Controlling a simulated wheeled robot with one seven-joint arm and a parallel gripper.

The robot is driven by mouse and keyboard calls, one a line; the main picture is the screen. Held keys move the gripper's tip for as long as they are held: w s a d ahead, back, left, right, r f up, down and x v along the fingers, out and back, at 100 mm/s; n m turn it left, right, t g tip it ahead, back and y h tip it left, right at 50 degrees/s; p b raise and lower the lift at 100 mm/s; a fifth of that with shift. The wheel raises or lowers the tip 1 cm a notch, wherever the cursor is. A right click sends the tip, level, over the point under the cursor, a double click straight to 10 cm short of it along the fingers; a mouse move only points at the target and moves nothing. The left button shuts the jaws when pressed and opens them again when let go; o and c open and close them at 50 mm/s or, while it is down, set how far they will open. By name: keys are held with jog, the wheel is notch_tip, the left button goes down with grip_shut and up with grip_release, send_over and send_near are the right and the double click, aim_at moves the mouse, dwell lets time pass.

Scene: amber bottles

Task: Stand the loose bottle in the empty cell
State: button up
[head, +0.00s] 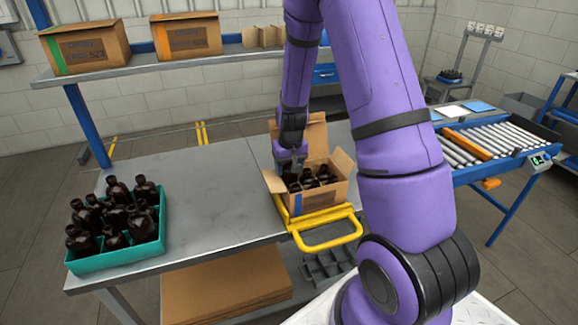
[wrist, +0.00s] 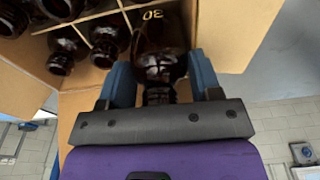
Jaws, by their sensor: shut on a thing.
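My gripper (head: 290,165) is at the back left corner of the open cardboard box (head: 325,197), pointing down. In the wrist view, its two blue fingers (wrist: 161,80) are shut on the neck of a dark amber bottle (wrist: 160,52). The held bottle is in line with a corner cell of the box, beside the pale dividers (wrist: 88,22). I cannot tell whether its base touches the box floor. Other amber bottles (wrist: 107,42) stand in neighbouring cells. In the head view, the held bottle is mostly hidden.
The box sits on a yellow frame with a handle (head: 328,234) at the grey table's edge. Its flaps stand open around the gripper. A teal crate (head: 118,262) with several amber bottles stands at the left. The table between (head: 215,195) is clear. A roller conveyor (head: 490,142) is at the right.

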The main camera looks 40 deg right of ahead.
jog(key=shift+s+f, duration=0.15)
jog(key=shift+s, duration=0.05)
jog(key=o, duration=1)
jog(key=shift+a, duration=0.1)
jog(key=shift+o, duration=0.2)
